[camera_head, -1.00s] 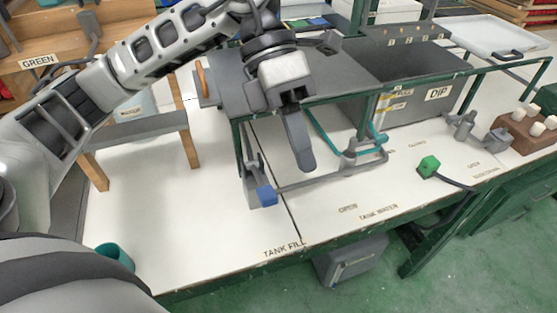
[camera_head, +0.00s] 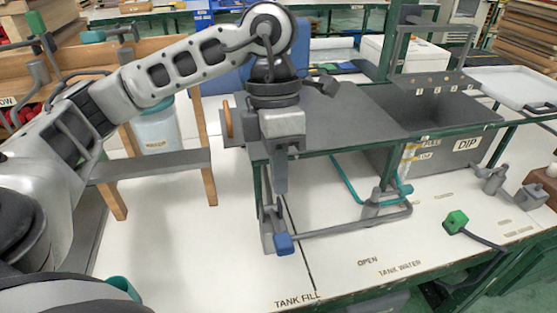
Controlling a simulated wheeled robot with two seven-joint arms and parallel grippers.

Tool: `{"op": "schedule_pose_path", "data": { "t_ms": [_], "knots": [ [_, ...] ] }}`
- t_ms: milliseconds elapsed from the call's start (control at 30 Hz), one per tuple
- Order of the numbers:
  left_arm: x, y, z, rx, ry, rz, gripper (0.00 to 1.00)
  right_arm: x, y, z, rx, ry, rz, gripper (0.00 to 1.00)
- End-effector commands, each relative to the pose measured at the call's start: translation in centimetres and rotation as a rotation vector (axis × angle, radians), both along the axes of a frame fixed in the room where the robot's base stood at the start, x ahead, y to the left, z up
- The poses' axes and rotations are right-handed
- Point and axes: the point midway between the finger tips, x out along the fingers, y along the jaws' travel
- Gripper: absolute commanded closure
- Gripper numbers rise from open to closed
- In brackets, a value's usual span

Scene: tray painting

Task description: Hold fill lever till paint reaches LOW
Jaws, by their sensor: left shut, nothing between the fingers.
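The fill lever's blue handle (camera_head: 283,243) is at the front end of a grey pipe, by the TANK FILL label (camera_head: 297,299). My left gripper (camera_head: 281,188) points down, shut and empty, above the handle in the picture and apart from it. The grey DIP tank (camera_head: 440,158) stands to the right. Its gauge (camera_head: 409,153) has small labels, the upper one reading FULL; the lower one is too small to read surely. The paint level cannot be made out. My right gripper is not in view.
A green-handled valve lever (camera_head: 456,221) sits to the right, near the OPEN and TANK WATER labels. A green frame rail (camera_head: 350,146) runs in front of the tank. A wooden stand (camera_head: 208,150) is at the left.

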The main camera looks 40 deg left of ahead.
Motion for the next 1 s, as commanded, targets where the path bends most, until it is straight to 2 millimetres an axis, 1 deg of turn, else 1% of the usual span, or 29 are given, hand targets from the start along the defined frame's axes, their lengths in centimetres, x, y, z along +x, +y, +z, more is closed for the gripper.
{"op": "schedule_pose_path", "data": {
  "t_ms": [33,200,300,433,600,933,1000],
  "knots": [
    [-0.3,-0.2,-1.2,0.002,0.007,0.0,1.0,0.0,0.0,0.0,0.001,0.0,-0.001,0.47],
    [-0.9,-0.8,-4.7,0.0,0.005,-0.002,1.0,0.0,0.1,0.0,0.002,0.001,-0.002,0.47],
    [-1.2,-1.2,-6.4,0.0,0.005,-0.002,1.0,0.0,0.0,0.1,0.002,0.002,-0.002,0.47],
    [-1.4,-1.5,-8.0,0.0,0.003,0.0,1.0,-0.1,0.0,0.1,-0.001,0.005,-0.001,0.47],
    [-1.5,-1.7,-9.0,-0.001,0.0,-0.001,1.0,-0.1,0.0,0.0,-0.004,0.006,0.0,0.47],
    [-1.5,-1.7,-9.1,-0.002,0.0,-0.001,1.0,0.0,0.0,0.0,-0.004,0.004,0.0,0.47],
    [-1.5,-1.8,-9.4,-0.002,0.0,-0.002,1.0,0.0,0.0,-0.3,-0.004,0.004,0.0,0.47]
  ]
}}
